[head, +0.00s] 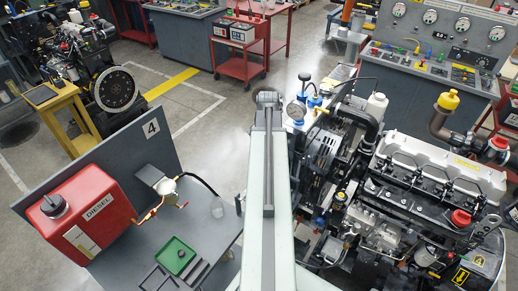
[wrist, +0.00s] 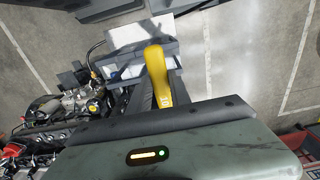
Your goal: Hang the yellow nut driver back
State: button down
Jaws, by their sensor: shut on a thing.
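The yellow nut driver (wrist: 156,70) shows in the wrist view as a yellow handle, upper middle. My gripper (wrist: 157,82) has its dark fingers on either side of the handle and is shut on it. The driver's shaft and tip are hidden. In the head view my own arm runs up the middle of the picture and hides the gripper and the nut driver. I cannot make out a hanging place for the driver in either view.
A diesel engine (head: 430,190) stands close on the right of my arm. A grey bench (head: 215,225) with a red diesel tank (head: 80,215) and green tray (head: 177,256) is on the left. A red cart (head: 240,65) stands ahead. Open floor (head: 195,110) lies left of centre.

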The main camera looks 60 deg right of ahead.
jog(key=shift+f+b, duration=3.4)
jog(key=shift+b, duration=0.05)
jog(key=shift+f+b, duration=0.5)
jog(key=c, duration=1.1)
grip_release()
jog(key=shift+r, duration=0.1)
notch_tip(320, 180, up, 8)
jog(key=p, duration=0.8)
